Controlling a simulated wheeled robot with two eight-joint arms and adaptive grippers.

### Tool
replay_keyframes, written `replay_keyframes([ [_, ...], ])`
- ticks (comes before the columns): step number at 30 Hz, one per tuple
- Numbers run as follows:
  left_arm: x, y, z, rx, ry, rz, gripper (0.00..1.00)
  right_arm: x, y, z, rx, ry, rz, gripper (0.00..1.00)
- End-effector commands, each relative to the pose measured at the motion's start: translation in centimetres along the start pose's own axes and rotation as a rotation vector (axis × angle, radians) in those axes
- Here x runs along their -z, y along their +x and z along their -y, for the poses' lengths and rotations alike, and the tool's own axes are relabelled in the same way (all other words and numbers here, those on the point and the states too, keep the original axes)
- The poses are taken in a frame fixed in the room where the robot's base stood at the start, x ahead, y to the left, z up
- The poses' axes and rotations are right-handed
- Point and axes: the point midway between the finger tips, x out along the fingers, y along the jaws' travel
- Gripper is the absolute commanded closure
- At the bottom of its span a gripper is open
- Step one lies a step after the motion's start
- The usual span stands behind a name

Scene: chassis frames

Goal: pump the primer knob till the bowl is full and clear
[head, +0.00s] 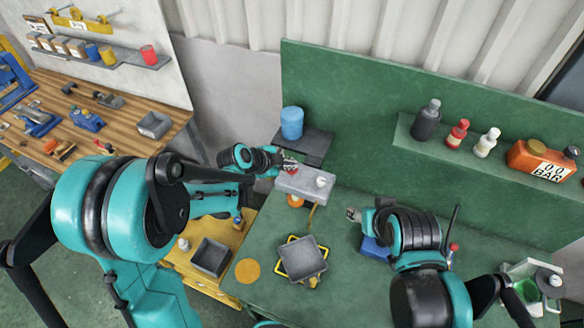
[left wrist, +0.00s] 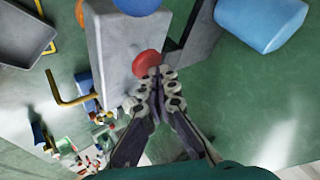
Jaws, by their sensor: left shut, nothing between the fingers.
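The primer knob (left wrist: 147,62) is a red, round-topped button on the grey block (left wrist: 115,40) of the filter head. In the head view, a bit of the red knob (head: 290,167) shows at the left end of the grey block (head: 303,184). My left gripper (left wrist: 155,74) is shut and empty, its fingertips at the knob's edge; I cannot tell whether they touch it. It also shows in the head view (head: 282,163). No clear bowl is recognisable; an orange part (head: 295,201) shows beneath the block. My right gripper (head: 353,215) is over the bench, its jaw opening unclear.
A blue cylinder (head: 292,122) stands on a dark bracket behind the block. A grey tray (head: 302,259) is on the green bench, near a yellow disc (head: 248,271). Bottles and an orange can (head: 541,160) line the right shelf. A bent brass pipe (left wrist: 70,92) leaves the block.

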Motion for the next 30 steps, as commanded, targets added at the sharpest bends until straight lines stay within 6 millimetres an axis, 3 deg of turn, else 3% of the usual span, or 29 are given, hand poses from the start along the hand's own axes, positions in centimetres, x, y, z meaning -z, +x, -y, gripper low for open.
replay_keyframes([
  [30,-0.59,0.76,-0.56,0.000,0.000,0.001,1.00,-0.62,0.87,0.00,0.000,0.000,0.000,0.48],
])
